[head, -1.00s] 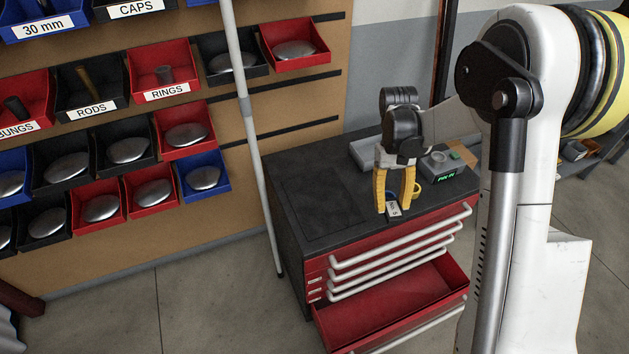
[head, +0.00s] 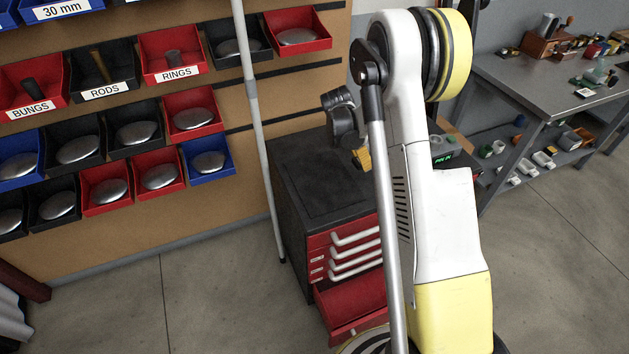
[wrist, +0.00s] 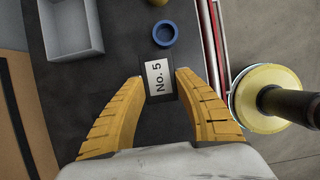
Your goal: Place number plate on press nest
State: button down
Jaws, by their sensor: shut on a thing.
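The number plate (wrist: 157,80), white with black "No. 5" on a dark backing, sits between the tips of my two yellow fingers. My gripper (wrist: 160,76) is shut on it, above the dark top of the tool cabinet. In the head view my arm hides most of the gripper; a bit of yellow finger (head: 361,158) shows beside the arm, and the plate is hidden. I cannot make out the press nest for certain in either view.
The dark cabinet top (head: 310,180) has free room at left; its red drawer (head: 350,305) stands open. A grey tray (wrist: 72,50) and a blue ring (wrist: 165,33) lie beyond the plate. A small green display (head: 443,158) shows behind my arm. A workbench (head: 530,90) stands at right.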

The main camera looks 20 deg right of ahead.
jog(key=b, duration=0.3)
send_over(331, 178)
jog(key=a, duration=0.1)
notch_tip(331, 178, down, 7)
jog(key=shift+r, duration=0.2)
notch_tip(331, 178, down, 4)
jog(key=shift+b, duration=1.2)
jog(key=shift+r, duration=0.15)
jog(key=c, duration=1.3)
grip_release()
jog(key=shift+f, duration=0.2)
jog(key=o, duration=0.3)
jog(key=shift+o, duration=0.2)
